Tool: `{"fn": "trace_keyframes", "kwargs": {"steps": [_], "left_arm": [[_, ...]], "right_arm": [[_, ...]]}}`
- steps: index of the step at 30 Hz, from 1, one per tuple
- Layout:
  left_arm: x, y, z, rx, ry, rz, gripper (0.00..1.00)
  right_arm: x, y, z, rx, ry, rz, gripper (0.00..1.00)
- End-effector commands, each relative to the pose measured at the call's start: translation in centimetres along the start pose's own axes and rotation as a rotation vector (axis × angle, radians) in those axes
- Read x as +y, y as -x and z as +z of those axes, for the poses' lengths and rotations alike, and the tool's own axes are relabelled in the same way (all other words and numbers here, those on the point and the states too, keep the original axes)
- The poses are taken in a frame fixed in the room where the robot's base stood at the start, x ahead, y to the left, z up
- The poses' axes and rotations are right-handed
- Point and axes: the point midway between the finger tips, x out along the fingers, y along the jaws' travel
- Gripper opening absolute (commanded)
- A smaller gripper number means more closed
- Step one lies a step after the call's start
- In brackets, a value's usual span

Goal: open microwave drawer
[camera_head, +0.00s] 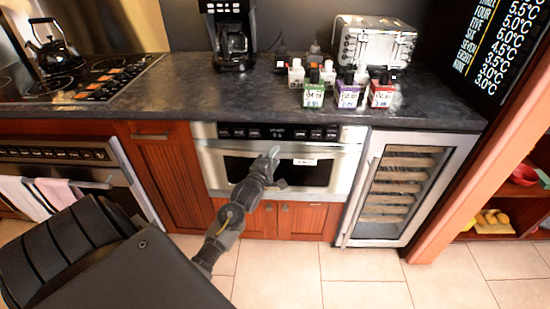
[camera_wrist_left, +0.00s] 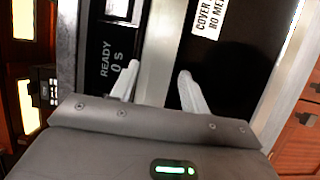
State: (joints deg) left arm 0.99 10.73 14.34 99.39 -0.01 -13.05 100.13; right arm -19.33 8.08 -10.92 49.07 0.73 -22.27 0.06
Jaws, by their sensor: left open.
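The microwave drawer (camera_head: 313,174) is a silver built-in unit with a dark window, set under the counter. Its front looks closed, flush with the cabinets. A silver strip like a handle (camera_head: 325,148) runs across its top, below the black control panel (camera_head: 300,132). My left gripper (camera_head: 274,153) is in front of this strip, near the middle. In the left wrist view the two pale fingers are apart, one on each side of the silver strip (camera_wrist_left: 157,50). I cannot tell whether they touch it. The display there reads "READY". My right gripper is not in view.
A wine cooler (camera_head: 400,185) stands right of the microwave, and a cabinet door (camera_head: 170,180) and oven (camera_head: 75,165) stand left. Tiled floor (camera_head: 285,270) lies clear in front.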

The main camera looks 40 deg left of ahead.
Motion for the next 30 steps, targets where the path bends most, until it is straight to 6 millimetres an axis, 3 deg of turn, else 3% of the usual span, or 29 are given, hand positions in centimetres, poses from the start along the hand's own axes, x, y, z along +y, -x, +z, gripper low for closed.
{"fn": "trace_keyframes", "kwargs": {"steps": [11,21,30], "left_arm": [[0.0,-0.63,0.01,0.0,0.0,0.0,0.45],[-0.01,-0.6,0.01,0.0,0.0,0.0,0.02],[-0.01,-0.5,0.31,-0.003,0.001,-0.001,0.0]], "right_arm": [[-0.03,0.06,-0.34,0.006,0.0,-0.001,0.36],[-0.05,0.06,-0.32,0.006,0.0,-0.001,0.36],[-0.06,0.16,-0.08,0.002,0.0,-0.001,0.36]]}}
